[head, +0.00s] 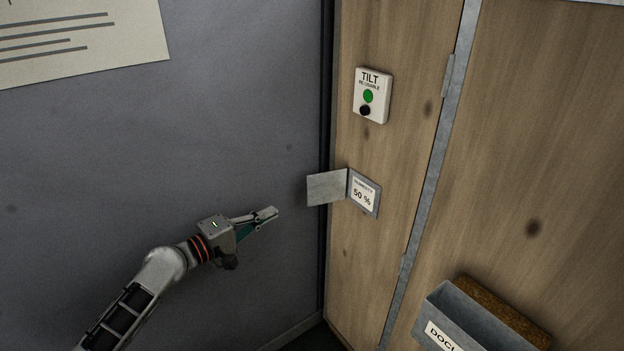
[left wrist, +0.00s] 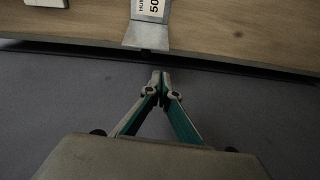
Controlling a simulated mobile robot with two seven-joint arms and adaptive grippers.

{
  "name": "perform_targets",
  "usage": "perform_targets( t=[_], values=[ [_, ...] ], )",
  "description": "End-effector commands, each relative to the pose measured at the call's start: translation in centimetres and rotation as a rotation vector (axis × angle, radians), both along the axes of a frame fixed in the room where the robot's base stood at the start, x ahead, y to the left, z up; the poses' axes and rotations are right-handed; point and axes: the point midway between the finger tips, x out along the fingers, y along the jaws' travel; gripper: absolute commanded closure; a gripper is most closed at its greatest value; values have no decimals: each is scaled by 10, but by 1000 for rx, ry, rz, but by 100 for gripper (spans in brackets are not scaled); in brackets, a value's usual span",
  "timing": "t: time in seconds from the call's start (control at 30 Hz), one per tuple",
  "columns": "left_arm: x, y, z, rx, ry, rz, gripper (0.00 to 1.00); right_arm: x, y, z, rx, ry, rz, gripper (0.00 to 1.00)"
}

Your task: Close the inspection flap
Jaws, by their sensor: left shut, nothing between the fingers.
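The inspection flap (head: 326,188) is a light grey metal plate. It stands open, swung out to the left from the frame of a small humidity window (head: 364,193) that reads 50 %. The window sits on a wooden crate face. My left gripper (head: 268,214) is shut and empty, to the left of the flap and slightly lower, apart from it. In the left wrist view the closed fingertips (left wrist: 161,78) point toward the flap (left wrist: 147,36), with a gap between them. My right gripper is not in view.
A white tilt indicator (head: 372,96) with a green dot is fixed above the window. A grey document holder (head: 470,322) juts out at lower right. A metal strip (head: 432,160) runs down the crate. The grey wall (head: 200,120) is behind my left arm.

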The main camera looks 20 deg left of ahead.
Motion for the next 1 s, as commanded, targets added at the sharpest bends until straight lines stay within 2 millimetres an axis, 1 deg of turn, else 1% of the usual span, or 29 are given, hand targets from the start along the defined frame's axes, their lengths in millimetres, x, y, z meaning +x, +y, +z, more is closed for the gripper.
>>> perform_targets(
  t=[0.03,0.1,0.2,0.37,0.6,0.7,0.8,1.0],
  values=[
    [6,4,8,-39,2,-3,100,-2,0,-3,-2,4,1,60],
    [10,6,18,-81,4,-9,100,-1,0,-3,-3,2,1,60],
    [16,5,25,-104,3,-12,100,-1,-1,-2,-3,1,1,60],
    [32,-5,28,-108,2,-13,100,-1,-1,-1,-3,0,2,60],
    [69,-27,25,-105,2,-12,100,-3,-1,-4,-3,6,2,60],
    [81,-35,25,-104,3,-13,100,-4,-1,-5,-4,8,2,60],
    [90,-40,24,-103,3,-12,100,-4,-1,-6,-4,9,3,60],
    [98,-45,24,-102,4,-12,100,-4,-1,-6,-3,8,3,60]
  ],
)
